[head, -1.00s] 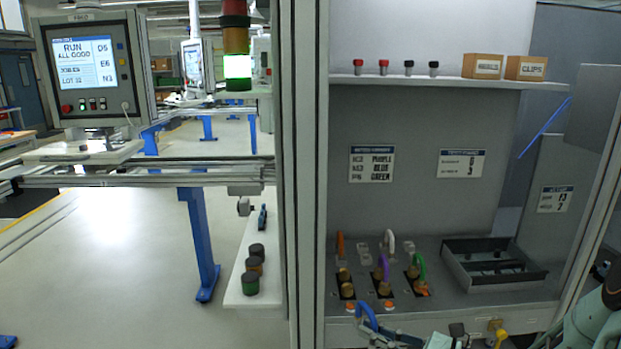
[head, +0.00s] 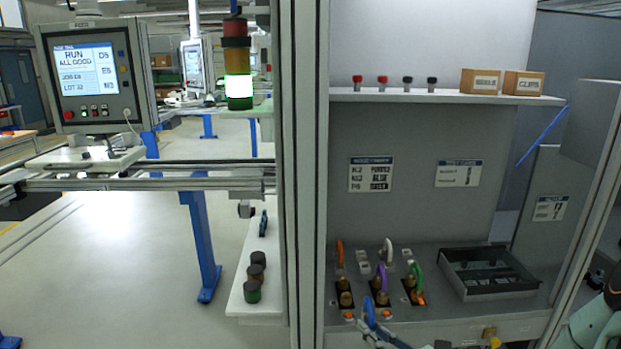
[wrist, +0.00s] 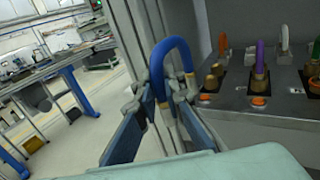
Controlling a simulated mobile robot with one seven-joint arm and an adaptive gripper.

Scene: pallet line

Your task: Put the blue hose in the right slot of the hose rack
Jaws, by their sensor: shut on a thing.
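The blue hose (wrist: 174,46) is a bent loop with yellowish bands near its ends. My gripper (wrist: 170,100) is shut on it, and the loop stands up beyond the fingertips in the wrist view. In the head view the blue hose (head: 369,312) shows at the bottom, in front of the bench edge. The rack (head: 376,270) holds an orange hose (head: 340,254), a white hose (head: 387,250), a purple hose (head: 381,276) and a green hose (head: 417,277). Brass fittings sit on black plates below them. I cannot tell which slot is the right one.
A dark open tray (head: 490,290) stands on the bench right of the hoses. An upright post (head: 305,170) borders the bench on the left. A shelf (head: 440,97) above holds two boxes and several small capped items. Labels hang on the back panel.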

